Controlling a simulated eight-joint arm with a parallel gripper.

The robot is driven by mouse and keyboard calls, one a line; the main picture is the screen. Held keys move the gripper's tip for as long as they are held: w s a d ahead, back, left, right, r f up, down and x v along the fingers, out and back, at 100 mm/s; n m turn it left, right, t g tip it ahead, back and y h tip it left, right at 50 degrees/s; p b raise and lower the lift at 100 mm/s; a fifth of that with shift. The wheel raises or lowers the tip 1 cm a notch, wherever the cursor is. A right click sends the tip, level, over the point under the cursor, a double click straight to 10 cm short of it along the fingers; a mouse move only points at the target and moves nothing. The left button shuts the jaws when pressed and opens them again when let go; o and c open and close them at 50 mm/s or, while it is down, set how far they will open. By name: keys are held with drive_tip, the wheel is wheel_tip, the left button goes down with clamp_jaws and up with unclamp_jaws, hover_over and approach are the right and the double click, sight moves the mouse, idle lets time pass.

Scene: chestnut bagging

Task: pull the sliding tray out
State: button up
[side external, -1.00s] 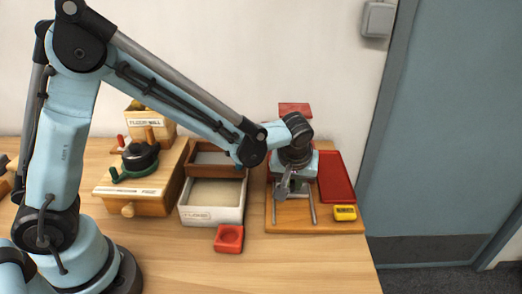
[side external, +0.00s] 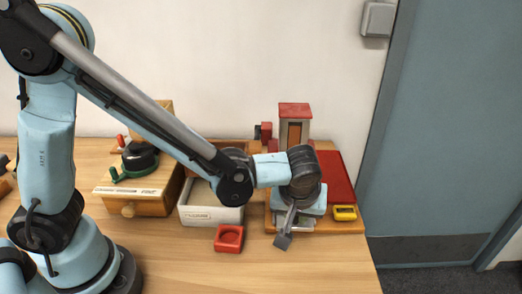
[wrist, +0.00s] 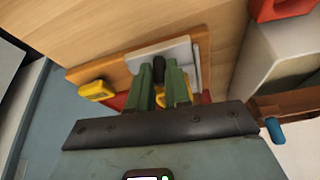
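The sliding tray (wrist: 178,52) is a pale grey plate over the front of the wooden board, seen in the wrist view. Its black knob (wrist: 158,68) stands between the two green fingertips of my gripper (wrist: 160,80), which look closed on it from both sides. In the side view my gripper (side external: 303,205) points down over the front part of the board, before the red-topped tower (side external: 294,122). The fingertips, the knob and most of the tray are hidden there by my wrist.
A yellow block (side external: 345,213) and a red tray (side external: 335,178) lie on the board's right side. A white open box (side external: 212,216) and a small red dish (side external: 229,238) stand to the left. A wooden mill (side external: 140,190) is farther left.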

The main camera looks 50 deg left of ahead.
drive_tip(key=o, duration=0.4)
drive_tip(key=shift+s+d, duration=0.1)
drive_tip(key=shift+r, duration=0.1)
drive_tip(key=v, duration=1.2)
